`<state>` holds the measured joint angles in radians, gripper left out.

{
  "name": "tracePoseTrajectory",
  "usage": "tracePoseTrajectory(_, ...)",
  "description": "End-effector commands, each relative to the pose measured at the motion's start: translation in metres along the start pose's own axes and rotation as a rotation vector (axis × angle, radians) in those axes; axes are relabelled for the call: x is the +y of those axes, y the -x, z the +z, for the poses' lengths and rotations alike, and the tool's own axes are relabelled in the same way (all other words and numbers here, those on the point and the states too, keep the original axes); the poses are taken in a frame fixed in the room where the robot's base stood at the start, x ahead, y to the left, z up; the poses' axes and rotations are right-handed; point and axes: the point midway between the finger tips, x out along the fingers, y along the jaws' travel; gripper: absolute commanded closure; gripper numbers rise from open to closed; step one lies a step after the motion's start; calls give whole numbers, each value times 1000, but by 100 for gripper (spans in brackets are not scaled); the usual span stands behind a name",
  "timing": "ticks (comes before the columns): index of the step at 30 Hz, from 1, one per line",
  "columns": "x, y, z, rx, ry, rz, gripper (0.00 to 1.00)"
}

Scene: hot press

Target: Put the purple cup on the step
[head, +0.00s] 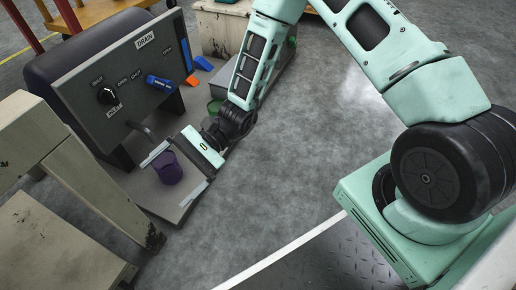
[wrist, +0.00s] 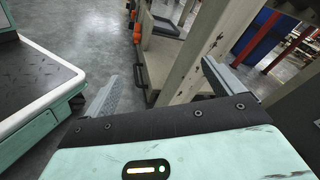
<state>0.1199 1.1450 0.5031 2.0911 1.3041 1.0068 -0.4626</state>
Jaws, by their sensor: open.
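The purple cup (head: 170,172) stands upright on the grey step (head: 176,209) in front of the drain panel, below the bent spout. My gripper (head: 175,172) is open, and in the head view its two fingers appear on either side of the cup. The wrist view shows my gripper (wrist: 167,90) with its fingers wide apart and only floor and a beige frame between them. The cup does not show in the wrist view, so I cannot tell whether the fingers are level with it or above it.
The dark panel (head: 120,95) marked DRAIN, with a knob and a blue handle (head: 160,83), stands behind the step. A beige frame (head: 70,165) is close on the left. A green item (head: 214,106) lies behind my gripper.

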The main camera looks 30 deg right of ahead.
Motion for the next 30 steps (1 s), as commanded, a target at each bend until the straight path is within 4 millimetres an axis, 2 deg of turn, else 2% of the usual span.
tracePoseTrajectory(1,6,-3,21,8,61,109,8)
tracePoseTrajectory(3,17,-4,44,22,132,250,8)
tracePoseTrajectory(8,44,4,88,79,306,557,8)
tracePoseTrajectory(12,63,20,120,155,469,803,8)
tracePoseTrajectory(16,75,40,144,245,632,1006,8)
tracePoseTrajectory(21,80,68,172,379,856,1224,8)
tracePoseTrajectory(25,78,85,187,469,997,1331,8)
tracePoseTrajectory(30,76,95,198,532,1098,1395,8)
